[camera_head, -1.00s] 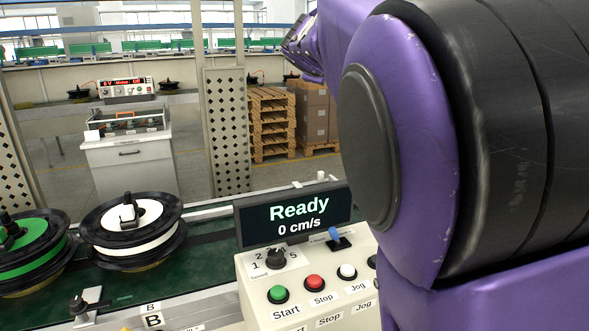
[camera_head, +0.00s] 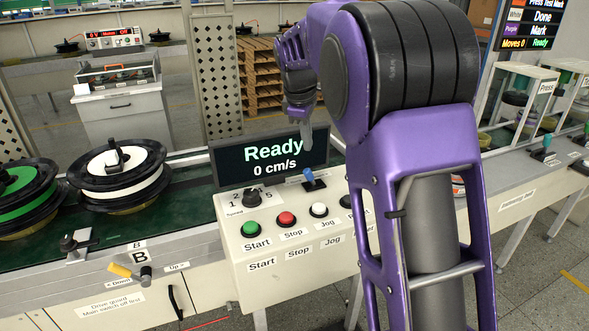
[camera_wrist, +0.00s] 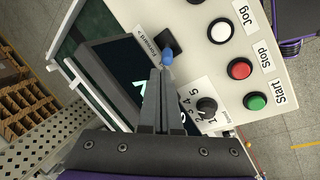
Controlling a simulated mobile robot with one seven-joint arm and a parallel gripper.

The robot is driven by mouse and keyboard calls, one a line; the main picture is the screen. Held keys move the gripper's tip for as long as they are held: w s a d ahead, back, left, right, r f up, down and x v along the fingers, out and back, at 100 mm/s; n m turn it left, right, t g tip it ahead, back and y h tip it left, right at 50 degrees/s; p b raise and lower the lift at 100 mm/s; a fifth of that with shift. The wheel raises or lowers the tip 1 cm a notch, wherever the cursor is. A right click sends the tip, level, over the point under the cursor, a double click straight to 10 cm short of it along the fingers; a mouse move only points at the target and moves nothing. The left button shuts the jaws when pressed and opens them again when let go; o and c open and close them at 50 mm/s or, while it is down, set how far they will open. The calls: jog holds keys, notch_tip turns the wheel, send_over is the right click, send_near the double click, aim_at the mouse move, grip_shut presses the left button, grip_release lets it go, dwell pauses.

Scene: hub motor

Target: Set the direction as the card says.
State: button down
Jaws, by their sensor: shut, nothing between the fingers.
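The direction switch, a blue-tipped lever (camera_head: 308,174) on a black base, stands at the top of the white control panel (camera_head: 240,279). In the wrist view the blue lever (camera_wrist: 167,57) sits just beyond my fingertips, beside a label reading "Forward". My gripper (camera_head: 307,148) is shut and empty, pointing down above the lever. Its fingers also show in the wrist view (camera_wrist: 161,72); I cannot tell whether they touch the lever. The display (camera_head: 270,158) reads "Ready" and "0 cm/s". I cannot make out a direction card.
The panel also has a black speed knob (camera_head: 251,197), a green Start button (camera_head: 251,229), a red Stop button (camera_head: 286,218) and a white Jog button (camera_head: 318,209). Green and white spools (camera_head: 119,168) sit on the conveyor at left. A status board (camera_head: 530,22) hangs upper right.

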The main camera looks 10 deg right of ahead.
aim_at(311, 178)
jog(key=a, duration=0.2)
jog(key=shift+a+y, duration=0.4)
jog(key=shift+f, duration=0.1)
jog(key=b+x, duration=0.1)
jog(key=x, duration=0.9)
jog(key=shift+d+b, duration=0.1)
jog(key=shift+b, duration=0.2)
jog(key=shift+d+r+y+p, duration=0.15)
jog(key=shift+r+y+p, duration=0.15)
jog(key=shift+p, duration=0.25)
